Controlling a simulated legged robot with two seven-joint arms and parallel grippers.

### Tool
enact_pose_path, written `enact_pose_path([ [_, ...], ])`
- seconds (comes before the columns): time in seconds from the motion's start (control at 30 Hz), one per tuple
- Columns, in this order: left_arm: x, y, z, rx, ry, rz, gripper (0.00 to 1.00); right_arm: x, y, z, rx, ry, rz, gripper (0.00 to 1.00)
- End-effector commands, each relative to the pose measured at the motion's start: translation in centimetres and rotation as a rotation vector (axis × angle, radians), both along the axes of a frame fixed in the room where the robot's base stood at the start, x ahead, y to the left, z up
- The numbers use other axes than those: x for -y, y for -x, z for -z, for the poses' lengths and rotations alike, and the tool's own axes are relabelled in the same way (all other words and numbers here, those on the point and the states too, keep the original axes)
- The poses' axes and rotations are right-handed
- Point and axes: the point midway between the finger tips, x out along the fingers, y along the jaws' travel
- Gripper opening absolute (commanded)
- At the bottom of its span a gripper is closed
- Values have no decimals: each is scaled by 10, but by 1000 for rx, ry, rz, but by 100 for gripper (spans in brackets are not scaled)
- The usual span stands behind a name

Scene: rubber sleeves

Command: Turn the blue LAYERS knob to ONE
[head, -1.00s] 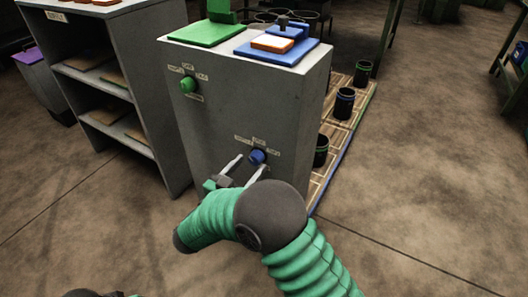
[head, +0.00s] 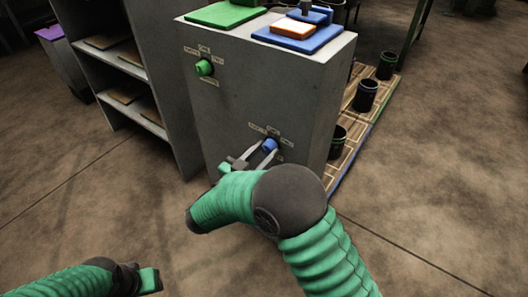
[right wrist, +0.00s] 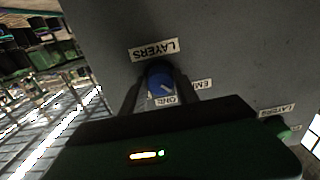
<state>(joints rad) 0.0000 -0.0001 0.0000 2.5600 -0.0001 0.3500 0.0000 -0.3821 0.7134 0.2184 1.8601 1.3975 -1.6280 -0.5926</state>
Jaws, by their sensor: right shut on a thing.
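The blue knob (head: 269,146) sits low on the front of the grey cabinet (head: 235,110). My right gripper (head: 262,152) is shut on it, a finger on each side. In the right wrist view, the blue knob (right wrist: 159,77) is between the dark fingers, with a LAYERS label (right wrist: 155,50) above it. A ONE label (right wrist: 165,100) shows between the fingers and a partly hidden label (right wrist: 203,85) is at the right. A pale mark shows at the knob's lower right; its exact heading is unclear. My left gripper (head: 150,280) is at the lower left, away from the cabinet, its opening unclear.
A green knob (head: 204,68) with labels is higher on the same cabinet face. Green and blue plates (head: 225,14) lie on top. A shelf unit (head: 88,58) stands at the left, and dark cups (head: 366,95) stand on a mat at the right.

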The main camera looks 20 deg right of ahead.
Motion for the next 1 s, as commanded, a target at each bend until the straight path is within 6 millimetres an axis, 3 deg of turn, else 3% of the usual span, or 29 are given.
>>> enact_pose_path([
  [0.37, 0, 0, -6, 0, 0, 0, 36, -1, 0, -1, 62, -49, -2, 0],
  [1.0, 0, 0, -19, 0, 0, 0, 36, -1, 0, 0, 456, -356, -3, 0],
])
